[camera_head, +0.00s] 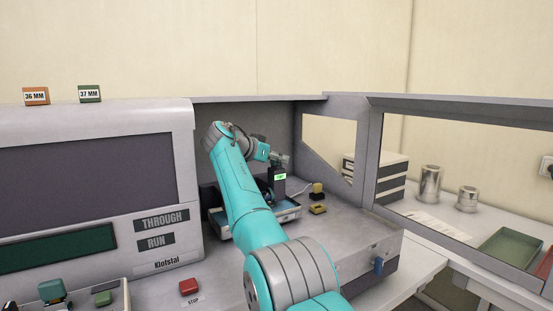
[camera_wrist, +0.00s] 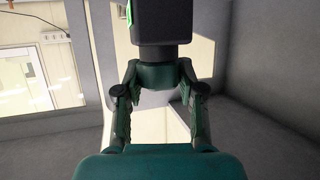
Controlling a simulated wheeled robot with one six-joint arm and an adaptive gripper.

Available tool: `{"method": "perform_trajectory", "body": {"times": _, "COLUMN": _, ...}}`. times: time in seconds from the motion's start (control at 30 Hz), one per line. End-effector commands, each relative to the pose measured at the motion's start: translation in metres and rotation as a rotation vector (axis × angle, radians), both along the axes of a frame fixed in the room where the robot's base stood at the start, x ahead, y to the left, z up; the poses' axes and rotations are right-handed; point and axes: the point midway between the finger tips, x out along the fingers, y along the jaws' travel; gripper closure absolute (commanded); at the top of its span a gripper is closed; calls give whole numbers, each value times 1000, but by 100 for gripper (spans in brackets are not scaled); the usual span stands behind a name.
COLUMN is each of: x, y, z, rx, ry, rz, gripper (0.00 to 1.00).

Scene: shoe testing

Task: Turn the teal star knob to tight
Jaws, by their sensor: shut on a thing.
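The teal star knob (camera_wrist: 158,77) shows in the wrist view as a dark teal round piece on a short dark neck. The neck joins it to a black block (camera_wrist: 165,20) with a bright green edge. My gripper (camera_wrist: 158,84) has one finger on each side of the knob and is shut on it. In the head view my gripper (camera_head: 281,160) is inside the grey machine bay, at the top of the black post with a green display (camera_head: 279,177). The knob cannot be made out there. No tight mark is readable.
The post stands on a blue-grey tray (camera_head: 287,214) in the bay. Bay walls stand close behind and right. A red stop button (camera_head: 189,287) is at the front. Metal cylinders (camera_head: 431,184) and a green tray (camera_head: 508,251) are outside right.

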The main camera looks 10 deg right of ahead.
Motion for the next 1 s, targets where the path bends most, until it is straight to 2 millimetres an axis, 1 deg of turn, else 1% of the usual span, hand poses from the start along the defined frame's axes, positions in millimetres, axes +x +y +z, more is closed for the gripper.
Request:
{"method": "perform_trajectory", "body": {"times": 0.77, "x": 0, "y": 0, "z": -2, "rx": 1, "ry": 3, "rz": -28, "gripper": 96}}
{"method": "perform_trajectory", "body": {"times": 0.8, "x": 0, "y": 0, "z": -2, "rx": 1, "ry": 3, "rz": -28, "gripper": 54}}
{"method": "perform_trajectory", "body": {"times": 0.87, "x": 0, "y": 0, "z": -2, "rx": 1, "ry": 3, "rz": -28, "gripper": 39}}
{"method": "perform_trajectory", "body": {"times": 0.9, "x": 0, "y": 0, "z": -2, "rx": 1, "ry": 3, "rz": -28, "gripper": 35}}
{"method": "perform_trajectory", "body": {"times": 1.0, "x": 0, "y": 0, "z": -1, "rx": 0, "ry": 1, "rz": -29, "gripper": 35}}
